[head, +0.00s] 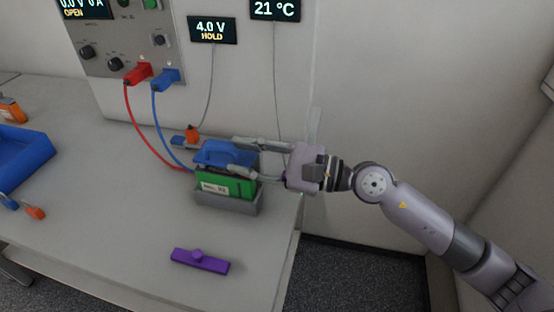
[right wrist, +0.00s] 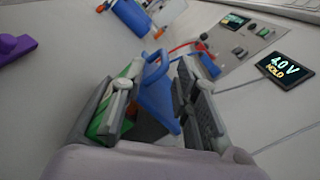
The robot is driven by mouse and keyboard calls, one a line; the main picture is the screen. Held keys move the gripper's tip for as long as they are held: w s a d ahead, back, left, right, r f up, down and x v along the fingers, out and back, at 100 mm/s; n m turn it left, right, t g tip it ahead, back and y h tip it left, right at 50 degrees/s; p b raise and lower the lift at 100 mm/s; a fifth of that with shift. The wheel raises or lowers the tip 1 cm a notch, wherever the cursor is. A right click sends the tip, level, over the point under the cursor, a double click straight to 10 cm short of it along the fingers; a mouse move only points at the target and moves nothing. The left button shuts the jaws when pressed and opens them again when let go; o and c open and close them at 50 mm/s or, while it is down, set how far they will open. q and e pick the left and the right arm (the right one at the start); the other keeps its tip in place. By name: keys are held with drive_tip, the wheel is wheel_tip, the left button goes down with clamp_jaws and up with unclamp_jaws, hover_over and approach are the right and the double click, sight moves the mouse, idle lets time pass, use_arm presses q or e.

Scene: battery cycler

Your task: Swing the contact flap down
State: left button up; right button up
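The blue contact flap (head: 222,151) with its loop handle sits at the top of the grey dock (head: 235,204), over or just behind the green battery (head: 226,186). I cannot tell its exact angle. My right gripper (head: 232,157) reaches in from the right, fingers apart, one behind the flap and one near the battery top. In the right wrist view, the flap (right wrist: 157,95) stands between the two open fingers, with visible gaps. The battery (right wrist: 104,116) shows beyond the left finger, partly hidden by it. My left gripper is not in view.
Red and blue leads run from the cycler panel (head: 125,40) to the dock. An orange clip (head: 192,133) is behind it. A purple piece (head: 200,261) lies in front, and a blue tray (head: 22,156) is at far left.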

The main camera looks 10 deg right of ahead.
drive_tip(key=v, duration=1)
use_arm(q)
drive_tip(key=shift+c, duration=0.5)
use_arm(e)
drive_tip(key=shift+d, duration=0.1)
